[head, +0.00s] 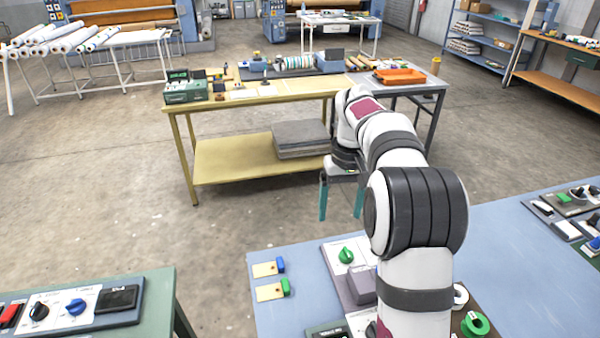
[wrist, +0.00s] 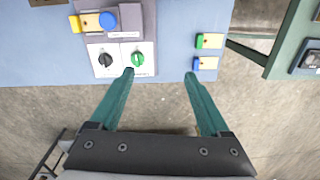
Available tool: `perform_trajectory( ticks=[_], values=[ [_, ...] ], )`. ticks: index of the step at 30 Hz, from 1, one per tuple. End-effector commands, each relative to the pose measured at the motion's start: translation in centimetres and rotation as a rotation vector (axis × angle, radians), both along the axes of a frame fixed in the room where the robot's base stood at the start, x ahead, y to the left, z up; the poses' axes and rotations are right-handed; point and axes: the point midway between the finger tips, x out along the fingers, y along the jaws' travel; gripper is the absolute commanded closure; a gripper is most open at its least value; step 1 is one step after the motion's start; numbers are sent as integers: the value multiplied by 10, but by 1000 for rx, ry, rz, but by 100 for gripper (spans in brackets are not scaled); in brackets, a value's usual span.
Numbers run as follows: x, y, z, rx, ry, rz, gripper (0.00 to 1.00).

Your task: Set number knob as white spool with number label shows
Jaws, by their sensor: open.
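My gripper (head: 341,212) is open and empty, its teal fingers pointing down beyond the far edge of the blue table. In the wrist view the gripper (wrist: 159,75) has one fingertip beside a green knob (wrist: 138,59) on a white plate. A black knob (wrist: 105,60) is on the plate beside it. The green knob also shows in the head view (head: 346,255). A white ring-shaped thing (head: 461,296), perhaps the white spool, is partly hidden behind my arm. No number on it is readable, and I cannot tell which knob is the number knob.
The blue table (head: 540,285) carries tags with a blue block (head: 280,264) and a green block (head: 286,287). A green spool (head: 475,324) lies right of my arm. A green bench (head: 160,300) with a blue knob (head: 76,307) is at left.

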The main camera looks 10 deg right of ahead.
Motion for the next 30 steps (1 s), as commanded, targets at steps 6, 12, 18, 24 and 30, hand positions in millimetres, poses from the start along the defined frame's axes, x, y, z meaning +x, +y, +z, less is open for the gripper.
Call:
perform_trajectory(
  ticks=[6,12,18,24,30],
  values=[
    [51,-56,-54,-33,0,90,20],
    [53,-59,-86,-34,3,100,20],
    [53,-59,-148,-34,2,99,20],
    [53,-59,-194,-35,0,98,20],
    [53,-59,-212,-36,-3,98,20]
  ],
)
